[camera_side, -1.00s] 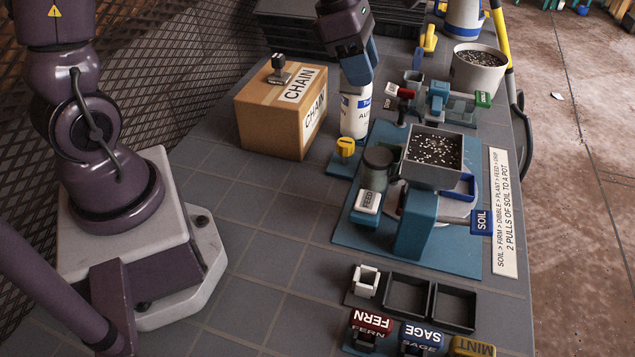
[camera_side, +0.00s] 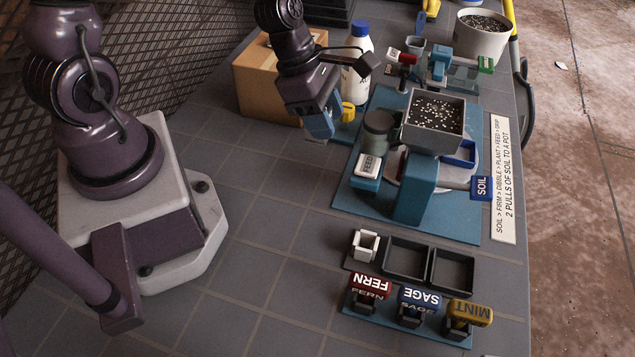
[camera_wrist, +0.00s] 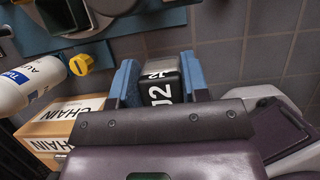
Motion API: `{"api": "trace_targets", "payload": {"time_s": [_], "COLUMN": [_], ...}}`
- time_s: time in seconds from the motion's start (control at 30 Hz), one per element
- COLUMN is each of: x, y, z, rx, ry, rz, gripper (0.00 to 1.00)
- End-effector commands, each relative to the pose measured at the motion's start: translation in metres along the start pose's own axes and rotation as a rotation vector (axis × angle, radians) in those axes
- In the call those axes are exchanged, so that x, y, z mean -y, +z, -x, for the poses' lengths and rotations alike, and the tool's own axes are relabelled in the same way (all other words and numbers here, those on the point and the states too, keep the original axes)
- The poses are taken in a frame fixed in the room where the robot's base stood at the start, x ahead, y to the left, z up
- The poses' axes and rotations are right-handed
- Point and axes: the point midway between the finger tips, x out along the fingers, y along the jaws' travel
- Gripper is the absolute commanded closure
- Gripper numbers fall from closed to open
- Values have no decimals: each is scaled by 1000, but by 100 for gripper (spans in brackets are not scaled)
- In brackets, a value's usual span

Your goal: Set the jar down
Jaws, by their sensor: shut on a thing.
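My gripper (camera_wrist: 160,82) is shut on a small black, boxy thing marked with a white 12, which I take as the jar (camera_wrist: 160,92). It sits between the two blue fingers in the wrist view. In the side view my gripper (camera_side: 320,126) hangs low, left of the blue mixer base. The held jar is mostly hidden there, and I cannot tell whether it touches the table.
A white bottle with a blue cap (camera_side: 356,72) stands behind my gripper, with a yellow knob (camera_side: 347,111) in front. The CHAIN carton (camera_side: 262,88) is behind left. Tiled table is clear front left.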

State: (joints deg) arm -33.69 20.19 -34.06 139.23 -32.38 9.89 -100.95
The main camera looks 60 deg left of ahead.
Motion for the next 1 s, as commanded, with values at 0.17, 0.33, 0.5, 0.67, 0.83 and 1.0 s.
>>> {"api": "trace_targets", "payload": {"time_s": [0.17, 0.33, 0.5, 0.67, 0.83, 1.0], "x": [1, 0, 1, 0, 1, 1], "y": [-12, -17, -26, -30, -37, -44], "z": [-27, -40, -61, -74, -89, -108], "rx": [-1, 0, -1, 0, -1, 0], "ry": [-7, -3, -6, -3, -5, -4], "rz": [2, 1, 3, 1, 2, 2], "gripper": [82, 82, 82, 82, 82, 82]}}
